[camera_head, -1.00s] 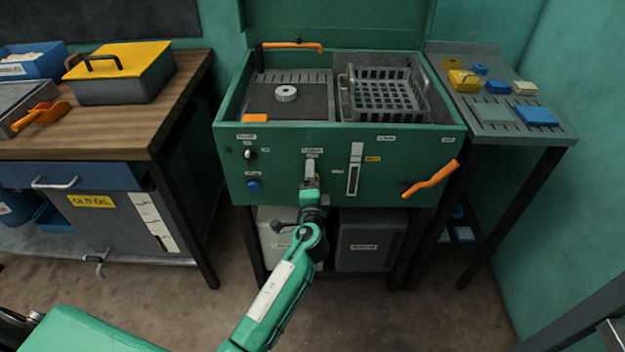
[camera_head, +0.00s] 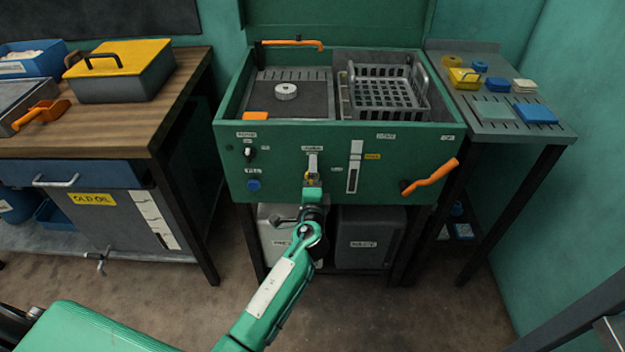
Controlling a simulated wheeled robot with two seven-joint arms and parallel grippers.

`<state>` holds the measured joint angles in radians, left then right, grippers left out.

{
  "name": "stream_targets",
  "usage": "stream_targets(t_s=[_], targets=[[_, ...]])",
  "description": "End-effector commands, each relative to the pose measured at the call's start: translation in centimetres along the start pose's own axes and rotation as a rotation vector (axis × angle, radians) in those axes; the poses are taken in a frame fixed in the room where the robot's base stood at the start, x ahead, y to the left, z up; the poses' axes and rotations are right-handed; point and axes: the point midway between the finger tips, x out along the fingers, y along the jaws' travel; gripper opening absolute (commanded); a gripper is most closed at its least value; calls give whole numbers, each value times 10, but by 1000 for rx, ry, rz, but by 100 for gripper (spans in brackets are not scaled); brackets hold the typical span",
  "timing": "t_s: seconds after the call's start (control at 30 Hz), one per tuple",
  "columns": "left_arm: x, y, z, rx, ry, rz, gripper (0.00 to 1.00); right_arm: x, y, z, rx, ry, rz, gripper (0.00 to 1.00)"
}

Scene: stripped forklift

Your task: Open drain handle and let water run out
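A green wash basin (camera_head: 290,140) stands in the middle with several small labels on its front that are too small to read surely. An orange lever handle (camera_head: 430,178) sits at the right of that front, angled up to the right. I cannot tell from its label whether it is the drain handle. A pale upright lever or slot (camera_head: 313,160) is in the middle of the front, with a bit of yellow at its lower end. My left gripper (camera_head: 312,182) is right at that lower end, far left of the orange handle. Its fingers are too small to judge. My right gripper is out of view.
The basin holds a grey basket (camera_head: 385,95) and a round white part (camera_head: 286,91). Two containers, one pale (camera_head: 277,240) and one grey (camera_head: 370,238), stand beneath. A wooden bench (camera_head: 150,128) is at left, a dark side table (camera_head: 492,120) at right. Floor in front is clear.

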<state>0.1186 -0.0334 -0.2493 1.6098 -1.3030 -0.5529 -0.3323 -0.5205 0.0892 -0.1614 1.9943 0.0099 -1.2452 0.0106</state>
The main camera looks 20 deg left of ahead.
Motion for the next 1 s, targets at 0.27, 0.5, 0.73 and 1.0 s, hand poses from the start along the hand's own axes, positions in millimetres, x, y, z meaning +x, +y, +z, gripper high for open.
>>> stream_targets(t_s=[0.27, 0.5, 0.73, 1.0], targets=[[-5, 0, 0, -2, 0, -1, 100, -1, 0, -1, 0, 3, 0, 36], [-43, 1, 0, -2, 1, 1, 100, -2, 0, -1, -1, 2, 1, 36], [-90, 2, 0, -2, 0, 2, 100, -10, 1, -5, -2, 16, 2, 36], [-129, 1, 0, -1, 1, 1, 100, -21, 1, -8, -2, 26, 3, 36]])
